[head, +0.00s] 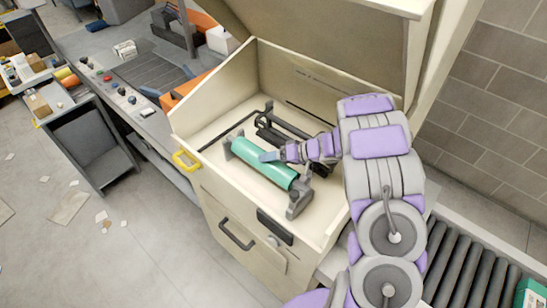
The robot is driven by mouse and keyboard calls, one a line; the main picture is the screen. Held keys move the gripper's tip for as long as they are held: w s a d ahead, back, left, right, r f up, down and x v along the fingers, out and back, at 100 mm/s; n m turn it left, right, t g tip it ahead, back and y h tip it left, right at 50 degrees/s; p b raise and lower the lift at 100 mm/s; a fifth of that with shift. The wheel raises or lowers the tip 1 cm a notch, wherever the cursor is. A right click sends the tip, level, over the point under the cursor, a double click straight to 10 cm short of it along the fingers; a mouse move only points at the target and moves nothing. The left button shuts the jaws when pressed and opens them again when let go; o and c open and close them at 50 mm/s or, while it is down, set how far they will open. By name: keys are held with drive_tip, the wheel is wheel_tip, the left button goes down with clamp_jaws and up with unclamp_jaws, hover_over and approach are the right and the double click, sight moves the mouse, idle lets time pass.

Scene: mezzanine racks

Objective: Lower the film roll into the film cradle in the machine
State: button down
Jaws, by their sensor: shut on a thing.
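The film roll (258,162) is a teal-green cylinder inside the open machine (228,108). It lies slantwise from upper left to lower right. The film cradle shows as grey brackets at the roll's two ends, with the near one (299,200) at the lower right. The roll lies between these brackets; I cannot tell whether it rests fully in them. My gripper (268,156) is shut on the roll near its middle, reaching in from the right. The fingers and wrist hide part of the roll and the area behind it.
The machine's raised lid (330,40) stands over the bay behind my arm. Dark bars (275,135) lie behind the roll. A yellow handle (186,160) sits on the left wall. A roller conveyor (455,250) is at lower right. Paper scraps litter the floor at left.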

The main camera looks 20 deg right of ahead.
drive_tip(key=shift+f, duration=0.1)
idle(0.3)
unclamp_jaws()
drive_tip(key=shift+s+d, duration=0.1)
drive_tip(key=shift+d, duration=0.05)
drive_tip(key=p+v, duration=0.1)
drive_tip(key=v, duration=0.6)
drive_tip(key=shift+d, duration=0.1)
idle(0.4)
